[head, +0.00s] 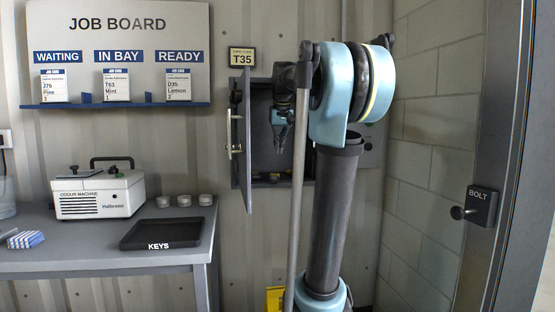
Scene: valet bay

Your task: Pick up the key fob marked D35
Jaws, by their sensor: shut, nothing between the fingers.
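I see no key fob marked D35. The open wall cabinet (240,165) has its door swung out to the left, and a plate (242,57) above it reads T35. My gripper (281,146) points downward in front of or inside the cabinet's opening; I cannot tell how deep. It is shut and empty. My arm hides much of the cabinet's right side. The black tray marked KEYS (195,243) on the grey bench looks empty.
The job board (120,27) holds three cards; the READY card (179,85) reads D35, Lemon, 2. The odour machine (97,193) and three small tins (184,201) stand on the bench (100,258). A bolt (477,206) is at right.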

